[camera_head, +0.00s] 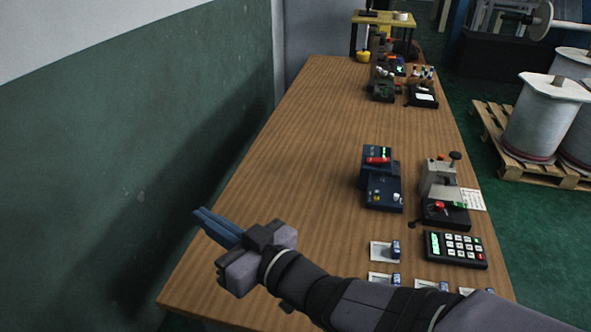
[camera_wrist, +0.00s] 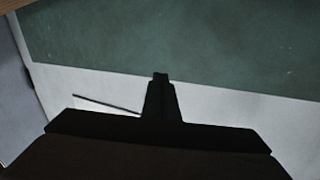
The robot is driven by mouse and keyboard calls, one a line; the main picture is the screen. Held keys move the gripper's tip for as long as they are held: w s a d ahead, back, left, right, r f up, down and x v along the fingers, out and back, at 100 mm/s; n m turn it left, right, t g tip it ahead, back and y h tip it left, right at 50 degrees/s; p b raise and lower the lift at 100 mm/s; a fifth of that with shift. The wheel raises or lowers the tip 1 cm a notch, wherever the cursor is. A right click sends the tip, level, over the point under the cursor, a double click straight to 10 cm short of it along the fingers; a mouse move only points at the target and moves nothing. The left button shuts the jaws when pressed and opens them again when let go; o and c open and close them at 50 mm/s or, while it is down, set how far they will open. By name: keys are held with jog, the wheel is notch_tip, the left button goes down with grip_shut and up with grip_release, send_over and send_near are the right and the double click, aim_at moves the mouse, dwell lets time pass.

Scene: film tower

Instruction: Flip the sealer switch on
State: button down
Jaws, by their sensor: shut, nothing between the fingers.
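My gripper (camera_head: 205,217) is at the left side of the wooden table, pointing left toward the green wall. Its blue fingers are together with nothing between them. In the wrist view the shut fingers (camera_wrist: 160,78) show as a dark shape against the wall. A dark blue device (camera_head: 384,192) with a red part, a small green display and small knobs stands on the table, well to the right of my gripper and apart from it. It may be the sealer; no label is readable. Its switch and that switch's position are too small to tell.
A grey device (camera_head: 438,180) with a black knob stands right of the blue one. A keypad (camera_head: 455,249) and several small cards with blue pieces lie nearer. More devices stand at the far end. The table (camera_head: 290,170) is bare along its left and middle.

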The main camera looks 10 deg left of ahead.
aim_at(456, 215)
jog(key=w+d+f+m+t+h+p, duration=0.1)
jog(key=w+d+f+m+t+h, duration=0.2)
jog(key=w+d, duration=0.75)
jog(key=w+d+f+m+t+h+p, duration=0.1)
jog(key=w+d+m+t+h, duration=0.25)
jog(key=w+d, duration=0.7)
jog(key=d+f+m+h, duration=0.1)
jog(key=d+m+h, duration=0.1)
jog(key=d, duration=0.8)
jog(key=d+f+m+t+h+p, duration=0.1)
jog(key=d+m+h, duration=0.1)
jog(key=d, duration=0.8)
jog(key=d+f+m+h, duration=0.2)
jog(key=d+h, duration=0.2)
jog(key=d, duration=0.7)
jog(key=shift+w+t+h, duration=0.15)
jog(key=shift+t+h, duration=0.2)
jog(key=shift+w+f, duration=0.1)
jog(key=shift+f, duration=0.05)
